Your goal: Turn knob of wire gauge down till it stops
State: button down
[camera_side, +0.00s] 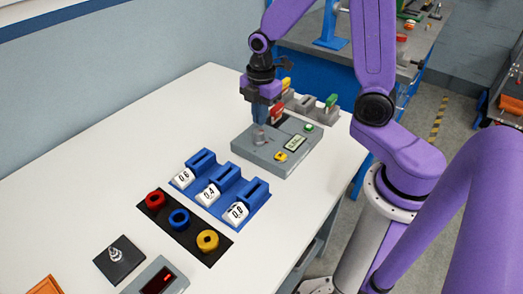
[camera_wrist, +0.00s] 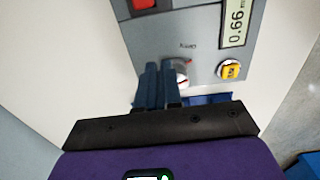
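The wire gauge (camera_side: 268,160) is a grey box on the white table; its grey face also shows in the wrist view (camera_wrist: 205,45). Its display (camera_wrist: 236,22) reads about 0.66. Its small knob (camera_wrist: 181,80) has a pale side and a red mark, and is partly hidden by my fingers. My gripper (camera_side: 259,121) points down over the knob end of the gauge. In the wrist view its blue fingers (camera_wrist: 160,70) are close together right beside the knob. I cannot tell whether they grip part of it.
A yellow button (camera_wrist: 230,70) and a green button (camera_side: 309,127) are on the gauge. A blue holder (camera_side: 258,206) with numbered white spools stands in front, then a black strip (camera_side: 180,238) with red, blue and yellow rings. A grey stand (camera_side: 306,108) with coloured pieces is behind.

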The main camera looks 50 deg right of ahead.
jog(key=shift+s+f, duration=0.3)
jog(key=shift+s, duration=0.25)
jog(key=shift+s+f, duration=0.3)
jog(key=shift+s, duration=0.25)
jog(key=shift+s+g, duration=0.25)
jog(key=shift+g, duration=0.05)
jog(key=shift+s, duration=0.2)
jog(key=shift+s+a, duration=0.1)
jog(key=shift+s, duration=0.1)
jog(key=shift+w+d, duration=0.1)
jog(key=shift+d, duration=0.2)
jog(key=shift+w+r, duration=0.1)
jog(key=shift+r, duration=0.15)
jog(key=shift+w+d+r, duration=0.1)
jog(key=shift+d+r, duration=0.05)
jog(key=shift+r, duration=2.7)
jog(key=shift+w, duration=0.1)
